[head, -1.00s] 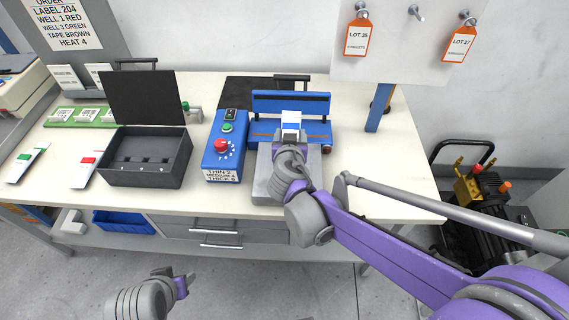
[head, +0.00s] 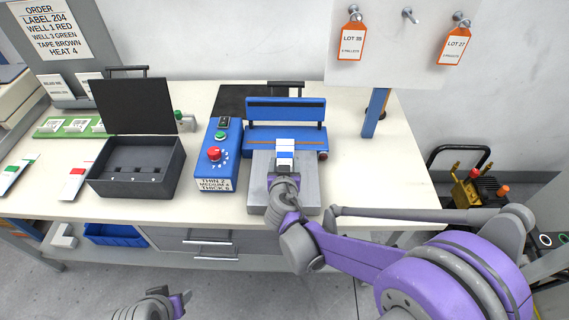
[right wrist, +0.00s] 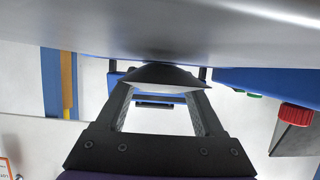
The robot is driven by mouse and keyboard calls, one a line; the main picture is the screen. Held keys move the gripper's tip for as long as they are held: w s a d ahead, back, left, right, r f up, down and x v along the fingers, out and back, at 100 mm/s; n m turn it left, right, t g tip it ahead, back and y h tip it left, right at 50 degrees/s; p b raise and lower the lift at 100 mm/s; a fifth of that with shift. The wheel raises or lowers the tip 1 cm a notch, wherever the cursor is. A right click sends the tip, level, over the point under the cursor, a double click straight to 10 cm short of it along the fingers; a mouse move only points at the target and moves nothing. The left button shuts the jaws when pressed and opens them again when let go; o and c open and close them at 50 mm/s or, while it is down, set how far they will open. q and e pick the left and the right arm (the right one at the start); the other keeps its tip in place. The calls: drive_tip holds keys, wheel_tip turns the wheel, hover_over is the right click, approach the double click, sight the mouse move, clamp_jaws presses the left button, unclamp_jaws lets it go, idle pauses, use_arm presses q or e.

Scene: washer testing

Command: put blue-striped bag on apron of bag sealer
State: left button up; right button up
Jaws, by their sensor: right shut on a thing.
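The blue-striped bag (head: 285,148) is small and white with blue bands. My right gripper (head: 284,171) is shut on its near end. The bag lies over the far part of the grey apron (head: 308,192) of the blue bag sealer (head: 287,138), just in front of the sealing bar. I cannot tell if it touches the apron. In the right wrist view, the right gripper (right wrist: 163,92) has its fingers on either side of the bag's dark, shaded edge (right wrist: 165,76).
A blue control box (head: 217,172) with a red knob stands just left of the apron. An open dark case (head: 137,183) is further left. Tags (head: 350,42) hang on a board behind. The table right of the sealer (head: 375,175) is clear.

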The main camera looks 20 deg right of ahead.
drive_tip(key=shift+f, duration=0.15)
drive_tip(key=o, duration=1.5)
